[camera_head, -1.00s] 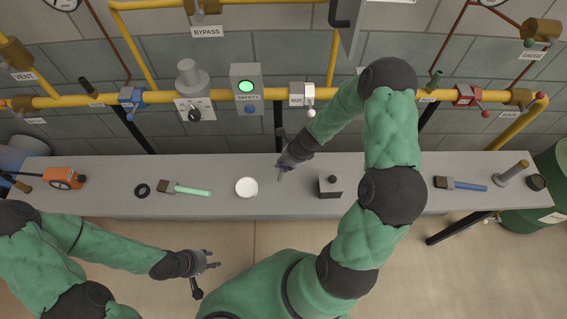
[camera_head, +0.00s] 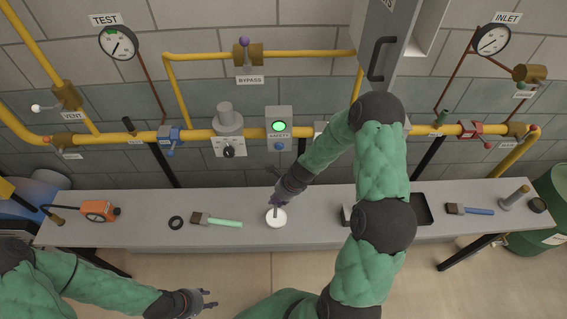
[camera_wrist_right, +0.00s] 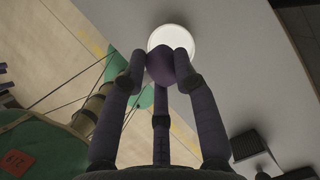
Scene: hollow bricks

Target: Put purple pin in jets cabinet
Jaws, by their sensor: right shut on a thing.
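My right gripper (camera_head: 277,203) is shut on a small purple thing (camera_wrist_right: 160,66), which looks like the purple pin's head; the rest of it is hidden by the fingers. The gripper is over or just behind a round white disc (camera_head: 277,220) on the bench, also in the wrist view (camera_wrist_right: 172,38); I cannot tell if they touch. A grey cabinet (camera_head: 385,25) with a dark handle hangs at the top right, its pale inside partly showing; no label is readable. My left gripper (camera_head: 209,299) is open and empty in front of the bench.
The grey bench (camera_head: 130,234) holds an orange device (camera_head: 100,210), a black ring (camera_head: 176,223), a green-handled brush (camera_head: 215,220), a black tray (camera_head: 424,209) and a blue-handled brush (camera_head: 468,209). Yellow pipes with valves run behind. A purple knob (camera_head: 244,41) tops the bypass valve.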

